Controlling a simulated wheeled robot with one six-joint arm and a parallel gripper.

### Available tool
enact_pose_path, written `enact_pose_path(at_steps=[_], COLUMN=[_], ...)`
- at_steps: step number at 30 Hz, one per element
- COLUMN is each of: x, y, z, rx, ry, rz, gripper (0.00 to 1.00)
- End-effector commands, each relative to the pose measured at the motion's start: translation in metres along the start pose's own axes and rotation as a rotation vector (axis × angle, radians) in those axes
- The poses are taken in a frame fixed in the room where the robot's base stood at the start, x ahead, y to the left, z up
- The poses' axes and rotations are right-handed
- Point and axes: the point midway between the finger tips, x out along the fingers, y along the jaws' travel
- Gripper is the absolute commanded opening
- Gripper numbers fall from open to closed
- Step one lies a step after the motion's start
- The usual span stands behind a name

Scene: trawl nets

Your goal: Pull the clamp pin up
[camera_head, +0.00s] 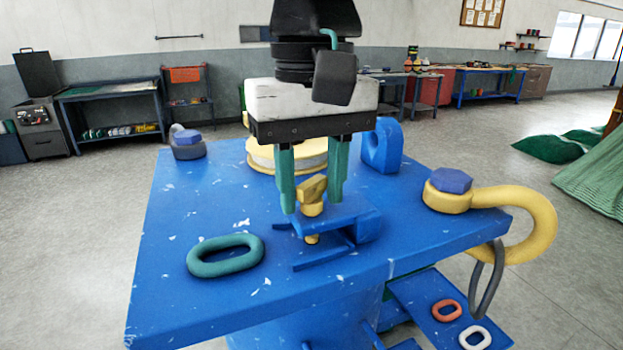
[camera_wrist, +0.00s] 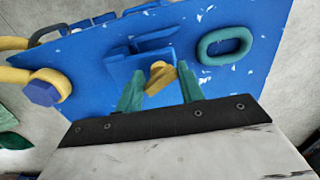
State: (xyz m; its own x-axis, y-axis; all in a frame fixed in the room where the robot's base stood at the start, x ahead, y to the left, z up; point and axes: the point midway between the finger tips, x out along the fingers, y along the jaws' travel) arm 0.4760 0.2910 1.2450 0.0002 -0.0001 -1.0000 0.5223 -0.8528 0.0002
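The clamp pin (camera_head: 312,190) is yellow with a flat angled handle on top. It stands upright through the blue clamp bracket (camera_head: 352,219) on the blue table, and its lower end shows below the upper plate. My gripper (camera_head: 312,206) points down over it with two green fingers, one on each side of the pin's head. The fingers are open, with small gaps beside the pin. In the wrist view the pin (camera_wrist: 158,77) also sits between the spread fingertips (camera_wrist: 156,76), in front of the bracket (camera_wrist: 140,62).
A green oval ring (camera_head: 225,256) lies on the blue table (camera_head: 180,275), left of the bracket. A yellow shackle (camera_head: 530,225) with a blue bolt is at the right edge. Behind my gripper are a yellow-rimmed spool (camera_head: 262,158) and a blue lug (camera_head: 383,146).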

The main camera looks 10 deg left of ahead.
Motion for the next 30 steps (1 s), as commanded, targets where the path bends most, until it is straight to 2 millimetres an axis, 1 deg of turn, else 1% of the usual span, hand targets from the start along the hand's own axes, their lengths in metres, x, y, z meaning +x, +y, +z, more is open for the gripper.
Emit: enact_pose_path(at_steps=[4,10,18,19,27,30], x=[-0.006,-0.033,-0.037,-0.037,-0.036,-0.042], y=[-0.001,-0.001,-0.001,-0.001,0.0,-0.001], z=[0.0,0.0,0.0,0.0,0.0,-0.001], rx=[-0.001,-0.001,-0.002,-0.002,-0.001,0.0], ry=[0.001,0.002,0.005,0.006,0.003,0.004], rz=[-0.001,-0.002,-0.003,-0.003,-0.001,-0.002], gripper=[0.0,0.0,0.0,0.44,0.44,0.44])
